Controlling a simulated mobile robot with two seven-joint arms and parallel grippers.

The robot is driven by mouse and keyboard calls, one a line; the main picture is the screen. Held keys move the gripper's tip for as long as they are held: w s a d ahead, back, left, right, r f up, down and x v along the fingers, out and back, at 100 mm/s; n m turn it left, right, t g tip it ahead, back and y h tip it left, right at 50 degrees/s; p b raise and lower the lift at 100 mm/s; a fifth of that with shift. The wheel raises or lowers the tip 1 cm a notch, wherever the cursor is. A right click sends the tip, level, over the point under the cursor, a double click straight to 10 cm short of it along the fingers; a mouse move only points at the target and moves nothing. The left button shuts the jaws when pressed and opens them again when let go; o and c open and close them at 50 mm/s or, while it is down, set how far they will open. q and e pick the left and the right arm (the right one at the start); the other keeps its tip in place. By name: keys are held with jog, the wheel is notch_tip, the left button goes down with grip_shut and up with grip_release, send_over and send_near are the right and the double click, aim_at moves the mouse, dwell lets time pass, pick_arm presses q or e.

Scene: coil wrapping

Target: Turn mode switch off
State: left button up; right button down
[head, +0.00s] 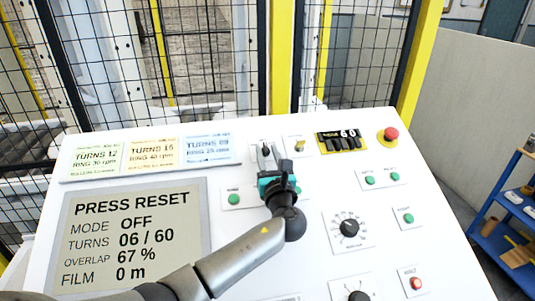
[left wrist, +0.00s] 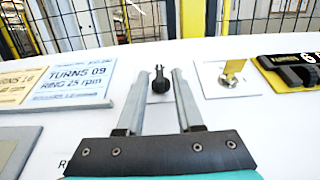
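A black rotary switch (left wrist: 159,84) on the white panel is probably the mode switch; its label is too small to read. My left gripper (left wrist: 159,74) is open, with one finger on each side of this knob. A gap shows between the knob and each finger. In the head view my left gripper (head: 266,154) is at the panel's top middle and largely hides the switch. The display (head: 135,240) reads PRESS RESET, MODE OFF, TURNS 06 / 60, OVERLAP 67 %, FILM 0 m. My right gripper is not in view.
Green buttons, a black dial (head: 349,228) and a red button (head: 416,283) sit lower. A mesh fence stands behind the panel.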

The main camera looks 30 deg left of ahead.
pick_arm(q)
jog(key=shift+o, duration=0.3)
jog(key=shift+d, duration=0.1)
jog(key=shift+s+d+f, duration=0.1)
jog(key=shift+s+d, duration=0.05)
jog(key=shift+s, duration=0.15)
jog(key=b+v, duration=0.1)
jog(key=v, duration=1.3)
jog(key=shift+s+d, duration=0.15)
jog(key=shift+s, duration=0.05)
